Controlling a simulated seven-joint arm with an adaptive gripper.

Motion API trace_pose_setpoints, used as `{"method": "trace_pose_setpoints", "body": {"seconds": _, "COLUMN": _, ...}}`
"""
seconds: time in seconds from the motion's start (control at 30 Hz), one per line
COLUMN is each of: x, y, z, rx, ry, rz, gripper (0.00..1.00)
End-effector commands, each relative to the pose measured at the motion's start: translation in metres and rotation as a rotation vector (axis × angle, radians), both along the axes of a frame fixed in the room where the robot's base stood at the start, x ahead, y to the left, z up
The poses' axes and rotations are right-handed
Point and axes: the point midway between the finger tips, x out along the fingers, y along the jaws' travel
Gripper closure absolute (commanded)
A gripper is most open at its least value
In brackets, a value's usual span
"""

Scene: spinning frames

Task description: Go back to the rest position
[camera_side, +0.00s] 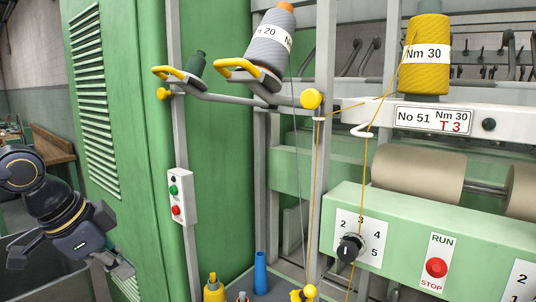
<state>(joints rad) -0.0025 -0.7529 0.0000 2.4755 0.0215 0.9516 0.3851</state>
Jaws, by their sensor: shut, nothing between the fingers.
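My gripper (121,270) is at the lower left of the side view, in front of the green cabinet's lower left part. It points down and to the right. It is shut and holds nothing. It is well apart from the spools and the machine's controls.
The green cabinet (215,130) stands beside my gripper, with a button box (176,196) on its post. A grey spool (268,45) and a yellow spool (426,65) sit higher up. A dial (349,248) and a RUN/STOP button (436,268) are at right. A blue tube (260,272) stands below.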

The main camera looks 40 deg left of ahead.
Motion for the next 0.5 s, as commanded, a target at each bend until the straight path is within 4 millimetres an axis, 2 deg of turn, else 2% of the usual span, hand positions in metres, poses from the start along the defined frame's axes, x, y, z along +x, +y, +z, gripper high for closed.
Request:
{"method": "trace_pose_setpoints", "body": {"seconds": 0.07, "x": -0.0003, "y": -0.0032, "z": -0.0087, "rx": -0.092, "ry": -0.002, "rz": 0.150, "gripper": 1.00}}
{"method": "trace_pose_setpoints", "body": {"seconds": 0.2, "x": 0.0047, "y": -0.0045, "z": -0.0059, "rx": -0.183, "ry": -0.027, "rz": 0.307, "gripper": 1.00}}
{"method": "trace_pose_setpoints", "body": {"seconds": 0.5, "x": 0.0049, "y": -0.0044, "z": -0.0054, "rx": -0.201, "ry": -0.028, "rz": 0.345, "gripper": 1.00}}
